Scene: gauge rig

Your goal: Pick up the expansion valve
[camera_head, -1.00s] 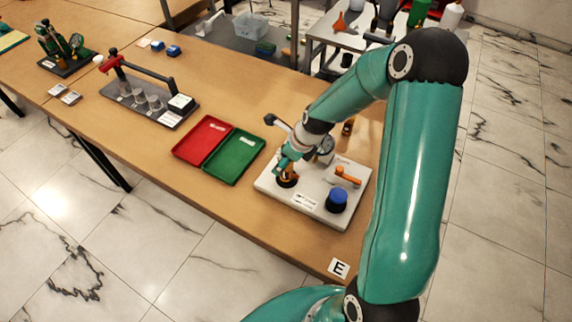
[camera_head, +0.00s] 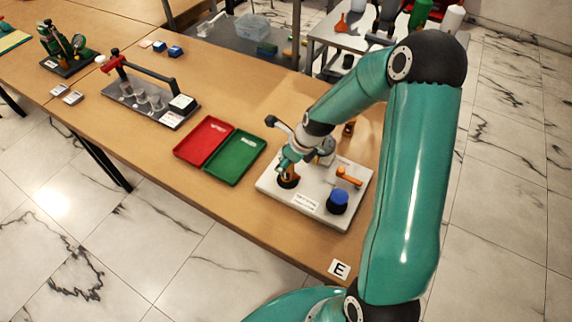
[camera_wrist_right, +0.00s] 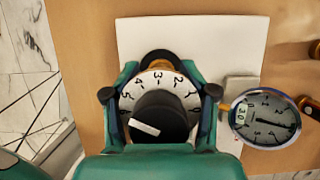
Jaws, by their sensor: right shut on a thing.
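My right gripper (camera_head: 287,160) is over the left part of the white gauge rig (camera_head: 268,184). In the right wrist view its two teal fingers (camera_wrist_right: 160,100) close on the sides of the expansion valve (camera_wrist_right: 158,117), which has a black knob with a pale pointer bar and a white numbered dial. An orange-brown part of the valve (camera_head: 289,171) shows below the fingers in the head view, above a black round seat (camera_head: 288,183). I cannot tell whether the valve is clear of the seat. My left gripper is not in view.
On the rig are a dial gauge (camera_wrist_right: 264,119), an orange lever (camera_head: 349,176) and a blue knob (camera_head: 338,197).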

